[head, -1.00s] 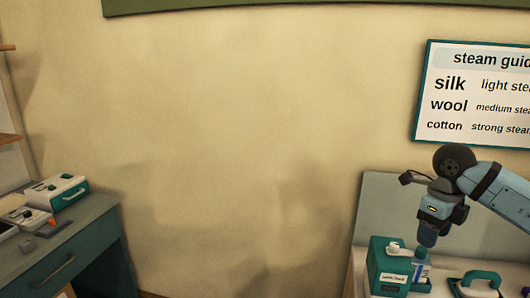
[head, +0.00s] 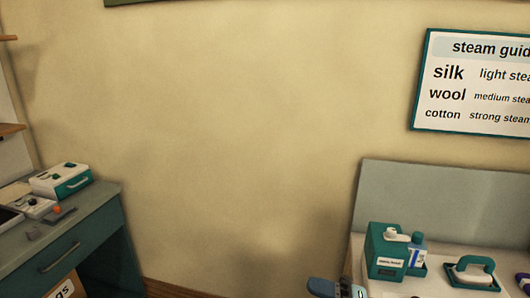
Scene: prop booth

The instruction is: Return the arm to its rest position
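My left gripper is out of view. On the right-hand table, a teal box-shaped container (head: 384,262) with a white cap and a label stands upright. A small blue and white item (head: 418,254) stands close against its right side. No gripper is near either one.
A teal-handled iron-like tool (head: 472,268) rests on the right-hand table (head: 450,289), with a grey panel (head: 440,195) behind. A teal desk (head: 85,238) at left bears a white and teal box (head: 62,180). A steam guide poster (head: 475,85) hangs on the wall.

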